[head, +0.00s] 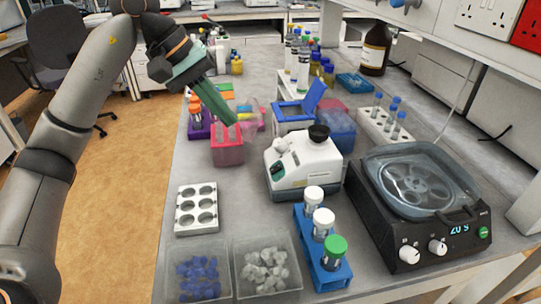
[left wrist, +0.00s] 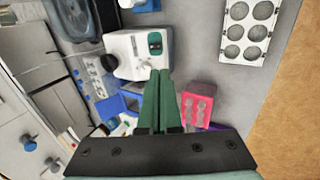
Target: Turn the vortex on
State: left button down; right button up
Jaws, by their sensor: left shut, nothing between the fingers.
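The vortex (head: 305,165) is a white bench mixer with a black cup on top, standing mid-bench. A dark green switch (head: 278,169) sits on its left-facing side. The vortex also shows in the left wrist view (left wrist: 126,50), with its switch (left wrist: 154,43) just beyond my fingertips. My left gripper (head: 232,122) has green fingers and is shut and empty. In the head view its tips appear above the pink rack, to the upper left of the vortex. In the left wrist view the fingers (left wrist: 158,73) point at the vortex's switch side, apparently apart from it.
A pink rack (head: 227,150) stands left of the vortex. A blue rack (head: 330,272) with capped bottles stands in front. A black centrifuge (head: 380,218) with a clear lid is at right. A white six-hole rack (head: 197,208) lies front left. Bare bench lies between it and the vortex.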

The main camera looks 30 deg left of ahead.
pick_arm(q)
jog(key=shift+s, duration=0.1)
send_near(271, 170)
jog(key=x, duration=0.5)
jog(key=shift+d+f, duration=0.15)
jog(key=shift+f, duration=0.1)
jog(key=shift+w+d+f, duration=0.25)
jog(key=shift+f, duration=0.3)
jog(key=shift+b, duration=0.35)
